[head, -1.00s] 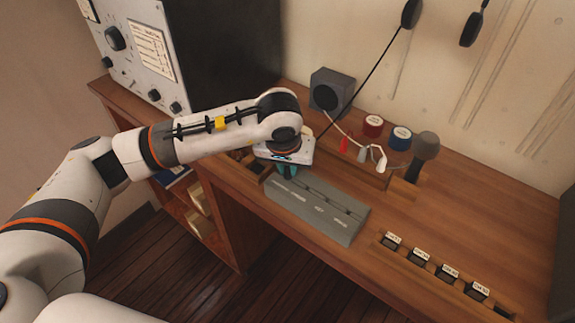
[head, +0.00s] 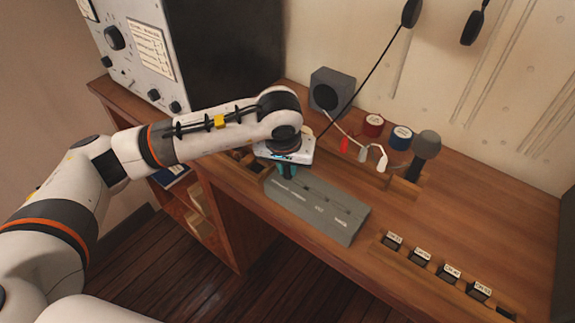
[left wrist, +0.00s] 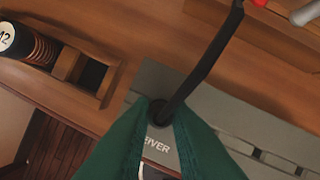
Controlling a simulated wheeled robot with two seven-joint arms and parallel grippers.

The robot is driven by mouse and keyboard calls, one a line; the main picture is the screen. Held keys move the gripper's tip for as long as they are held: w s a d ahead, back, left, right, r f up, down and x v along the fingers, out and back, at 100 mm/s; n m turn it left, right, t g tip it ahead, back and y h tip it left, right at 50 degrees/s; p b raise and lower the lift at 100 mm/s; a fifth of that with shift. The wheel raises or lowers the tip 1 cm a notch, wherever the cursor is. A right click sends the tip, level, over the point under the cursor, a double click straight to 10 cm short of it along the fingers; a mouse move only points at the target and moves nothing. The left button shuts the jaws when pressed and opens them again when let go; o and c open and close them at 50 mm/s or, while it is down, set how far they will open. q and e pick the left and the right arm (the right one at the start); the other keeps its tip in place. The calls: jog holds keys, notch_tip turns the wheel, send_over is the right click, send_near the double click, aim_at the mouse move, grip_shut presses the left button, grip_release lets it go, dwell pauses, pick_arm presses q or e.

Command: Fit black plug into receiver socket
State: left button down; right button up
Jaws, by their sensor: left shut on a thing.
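My left gripper (head: 286,172) is over the far left end of a grey panel box (head: 335,225) on the desk. In the left wrist view its green fingers (left wrist: 160,112) are shut on the black plug (left wrist: 157,107), with a black cable (left wrist: 205,70) running up from it. The grey panel (left wrist: 215,108) lies below, with the label ending "EIVER" beside the fingertips. The fingers hide the receiver socket and the plug's tip, so I cannot tell whether the plug is in it. My right gripper is out of view.
A red plug (head: 344,145) and white plugs stand behind the panel, near a grey speaker box (head: 332,91), red and blue spools (head: 400,138) and a microphone (head: 425,147). Labelled slots (head: 449,272) line the front right. The right desktop is mostly clear.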

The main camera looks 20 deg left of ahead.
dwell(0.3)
pick_arm(q)
jog(key=c, duration=1.3)
grip_release()
jog(key=b+v, duration=0.2)
jog(key=v, duration=1)
